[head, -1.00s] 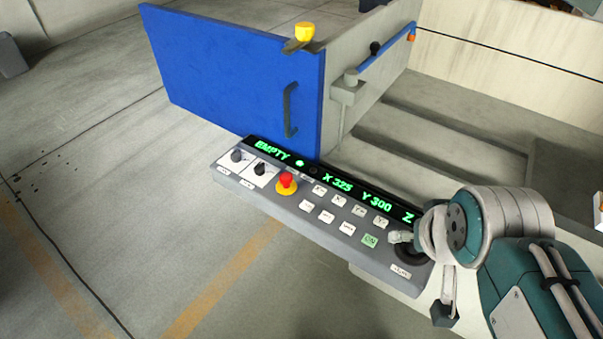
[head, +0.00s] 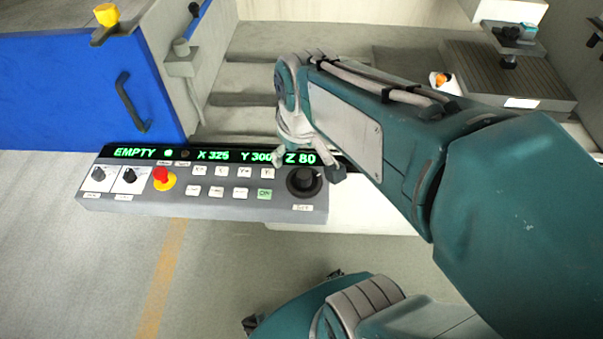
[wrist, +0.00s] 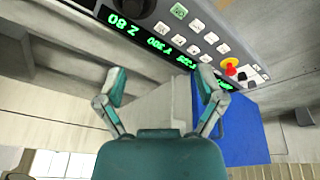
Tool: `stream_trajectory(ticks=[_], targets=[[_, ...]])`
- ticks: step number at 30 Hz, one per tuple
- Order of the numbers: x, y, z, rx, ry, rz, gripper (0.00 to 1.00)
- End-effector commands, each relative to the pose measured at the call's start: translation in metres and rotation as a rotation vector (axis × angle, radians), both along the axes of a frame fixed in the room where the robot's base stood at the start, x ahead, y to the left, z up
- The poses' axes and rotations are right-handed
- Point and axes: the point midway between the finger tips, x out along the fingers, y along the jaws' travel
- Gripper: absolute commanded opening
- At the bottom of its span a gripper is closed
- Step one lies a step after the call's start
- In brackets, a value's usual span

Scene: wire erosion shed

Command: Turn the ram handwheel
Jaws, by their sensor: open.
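The ram handwheel is a black round knob (head: 304,181) at the right end of the grey control panel (head: 130,206) in the head view. It also shows, partly cut off, at the top edge of the wrist view (wrist: 130,8). My gripper (head: 308,166) appears just above the handwheel in the head view, with one finger to each side. In the wrist view my gripper (wrist: 160,82) is open with nothing held. There the handwheel lies beyond the fingertips, not between them. I cannot tell whether a finger touches it. The display (head: 212,156) reads EMPTY, X 325, Y 300, Z 80.
A red emergency button (head: 161,176), two small black knobs and several push buttons share the panel. A blue door (head: 60,90) with a dark handle (head: 131,102) stands behind it at left. A stepped grey tank (head: 250,60) lies behind the panel.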

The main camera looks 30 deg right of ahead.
Motion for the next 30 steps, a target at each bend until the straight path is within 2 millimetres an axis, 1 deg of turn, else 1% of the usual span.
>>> stream_trajectory(ticks=[1,6,12,15,17,20,23,30], targets=[[0.01,-0.006,-0.009,-0.004,0.039,0.018,0.87],[0.038,-0.027,-0.039,-0.013,0.147,0.105,0.87],[0.061,-0.051,-0.077,-0.001,0.253,0.2,0.87],[0.067,-0.058,-0.089,0.006,0.28,0.229,0.87],[0.069,-0.06,-0.092,0.008,0.288,0.239,0.87],[0.07,-0.061,-0.097,0.009,0.293,0.245,0.87],[0.069,-0.06,-0.107,0.01,0.294,0.245,0.87],[0.068,-0.059,-0.15,0.011,0.296,0.245,0.87]])
